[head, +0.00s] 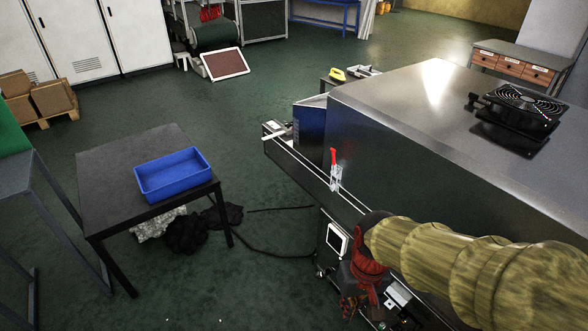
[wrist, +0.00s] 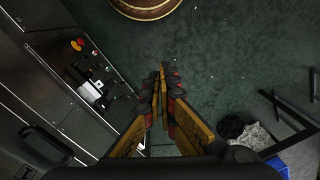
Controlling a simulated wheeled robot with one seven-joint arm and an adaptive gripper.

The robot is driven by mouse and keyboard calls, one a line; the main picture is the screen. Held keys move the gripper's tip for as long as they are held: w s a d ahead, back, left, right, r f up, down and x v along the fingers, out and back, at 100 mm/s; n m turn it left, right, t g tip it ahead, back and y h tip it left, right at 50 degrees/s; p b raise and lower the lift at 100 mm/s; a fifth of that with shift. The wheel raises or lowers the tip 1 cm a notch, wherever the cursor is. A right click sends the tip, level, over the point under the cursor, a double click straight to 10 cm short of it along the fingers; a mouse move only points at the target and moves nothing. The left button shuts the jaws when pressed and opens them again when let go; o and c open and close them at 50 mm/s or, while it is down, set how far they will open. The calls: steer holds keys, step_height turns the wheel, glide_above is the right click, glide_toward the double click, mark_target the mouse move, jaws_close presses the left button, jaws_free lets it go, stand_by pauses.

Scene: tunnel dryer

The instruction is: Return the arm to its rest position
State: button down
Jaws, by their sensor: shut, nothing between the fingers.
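My arm, in a mottled yellow ribbed cover (head: 440,250), reaches in from the right in the head view. My gripper (head: 347,306) hangs at its end, low in the picture, partly dark and hard to make out. In the wrist view my gripper (wrist: 163,75) points over the green floor. Its yellow and dark fingers come together at the tips, with nothing between them. It touches nothing that I can see.
The dryer's steel housing (head: 430,110) and its control panel (wrist: 95,80) stand close beside my arm. A red-topped clear piece (head: 334,170) stands on its conveyor edge. A dark table (head: 105,195) holds a blue tray (head: 173,187). Floor between is mostly clear, with cables.

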steer(key=s+d+r+t+p, duration=0.1)
steer(key=s+d+r+t, duration=0.1)
steer(key=r, duration=0.7)
steer(key=s+d+r+m+t+p, duration=0.1)
steer(key=s+d+r+t, duration=0.1)
steer(key=r, duration=0.6)
steer(key=shift+d+r+t+h, duration=0.35)
steer(key=shift+d+t, duration=0.55)
steer(key=shift+d, duration=0.25)
